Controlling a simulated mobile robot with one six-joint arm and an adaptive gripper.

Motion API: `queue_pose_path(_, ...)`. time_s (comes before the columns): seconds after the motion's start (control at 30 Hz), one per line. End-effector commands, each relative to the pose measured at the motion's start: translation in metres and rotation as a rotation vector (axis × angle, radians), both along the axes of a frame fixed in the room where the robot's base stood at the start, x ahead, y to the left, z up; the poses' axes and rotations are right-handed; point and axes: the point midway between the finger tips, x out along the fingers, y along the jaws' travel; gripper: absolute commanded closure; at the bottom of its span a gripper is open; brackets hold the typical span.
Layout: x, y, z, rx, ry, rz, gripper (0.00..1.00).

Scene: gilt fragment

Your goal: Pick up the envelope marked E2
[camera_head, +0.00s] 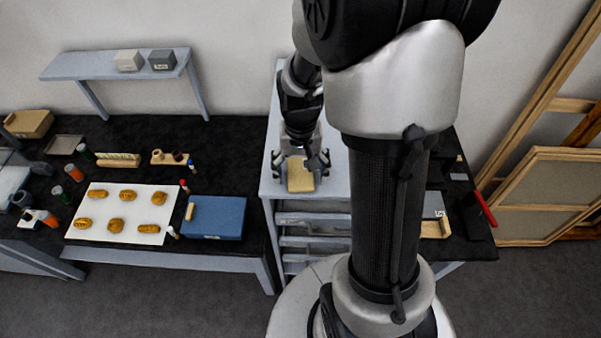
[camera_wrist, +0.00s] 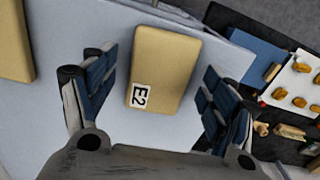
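The envelope marked E2 (camera_wrist: 168,62) is a tan, rounded rectangular packet with a white label. It lies flat on a pale grey-blue cabinet top (camera_wrist: 70,140). In the wrist view it sits between the fingers of my gripper (camera_wrist: 158,90), with a gap on each side. My gripper is open, and its blue-padded fingers do not touch the envelope. In the head view my gripper (camera_head: 301,178) is over the cabinet top, with the tan envelope (camera_head: 300,176) between its fingers; the label cannot be read there.
Another tan packet (camera_wrist: 14,45) lies at the left of the wrist view. A black table left of the cabinet holds a blue box (camera_head: 216,219), a white board (camera_head: 95,232) with several golden pieces, and small bottles. A wooden frame (camera_head: 548,190) leans at the right.

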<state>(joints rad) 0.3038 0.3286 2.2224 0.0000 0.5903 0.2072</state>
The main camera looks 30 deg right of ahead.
Motion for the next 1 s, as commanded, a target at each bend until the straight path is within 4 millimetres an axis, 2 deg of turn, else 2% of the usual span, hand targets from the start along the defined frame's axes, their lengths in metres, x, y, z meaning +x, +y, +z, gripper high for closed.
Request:
queue_pose_path(0.07, 0.0, 0.0, 0.0, 0.0, 0.0, 0.0, 0.28)
queue_pose_path(0.57, 0.0, 0.0, 0.0, 0.0, 0.0, 0.0, 0.62)
queue_pose_path(0.83, 0.0, 0.0, 0.002, 0.0, 0.0, 0.0, 0.62)
queue_pose_path(1.0, 0.001, 0.0, 0.014, -0.001, -0.003, 0.0, 0.62)
